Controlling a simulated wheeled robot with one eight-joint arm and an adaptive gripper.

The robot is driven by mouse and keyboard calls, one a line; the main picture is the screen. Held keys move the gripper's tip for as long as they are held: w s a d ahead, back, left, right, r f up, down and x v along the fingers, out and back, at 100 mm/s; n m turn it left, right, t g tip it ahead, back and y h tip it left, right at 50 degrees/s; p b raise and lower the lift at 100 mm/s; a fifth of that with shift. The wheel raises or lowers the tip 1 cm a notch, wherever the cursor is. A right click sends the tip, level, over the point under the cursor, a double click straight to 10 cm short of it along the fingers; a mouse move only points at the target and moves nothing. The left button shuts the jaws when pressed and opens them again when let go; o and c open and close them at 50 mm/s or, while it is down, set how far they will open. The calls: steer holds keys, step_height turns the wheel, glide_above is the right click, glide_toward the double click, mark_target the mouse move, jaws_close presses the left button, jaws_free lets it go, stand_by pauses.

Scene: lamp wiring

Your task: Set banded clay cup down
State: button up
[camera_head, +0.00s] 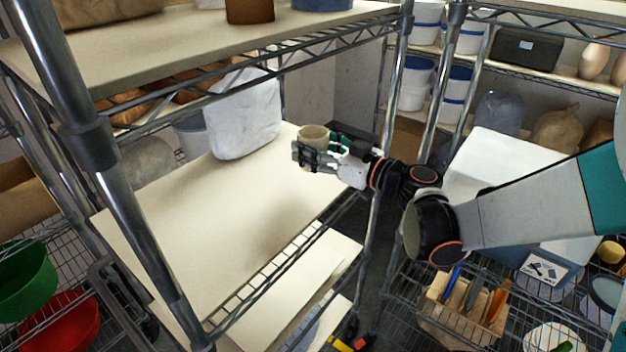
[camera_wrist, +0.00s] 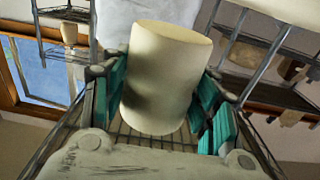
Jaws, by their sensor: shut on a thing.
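My gripper (camera_head: 312,153) is shut on the banded clay cup (camera_head: 314,133), with a finger on either side of it. The cup is pale beige in the head view. In the wrist view the cup (camera_wrist: 165,75) is a plain cream cylinder between the teal finger pads, and no clear bands show. It looks roughly upright in the head view. My gripper reaches in from the right over the back right part of the cream shelf board (camera_head: 225,215). The cup appears to be above the board, but the gap is hard to judge.
A white bag (camera_head: 245,112) stands at the back of the board, left of the cup. The upper shelf (camera_head: 180,50) is overhead, with a brown pot (camera_head: 250,10) on it. Metal posts stand at left and right. The board's front and middle are clear.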

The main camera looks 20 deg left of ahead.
steer(key=shift+f+b, duration=1.7)
steer(key=shift+f, duration=1.25)
steer(key=shift+r, duration=0.1)
steer(key=o, duration=0.8)
steer(key=shift+f, duration=0.2)
steer(key=o, duration=0.4)
steer(key=shift+o, duration=0.2)
steer(key=shift+r, duration=0.1)
steer(key=shift+r, duration=0.1)
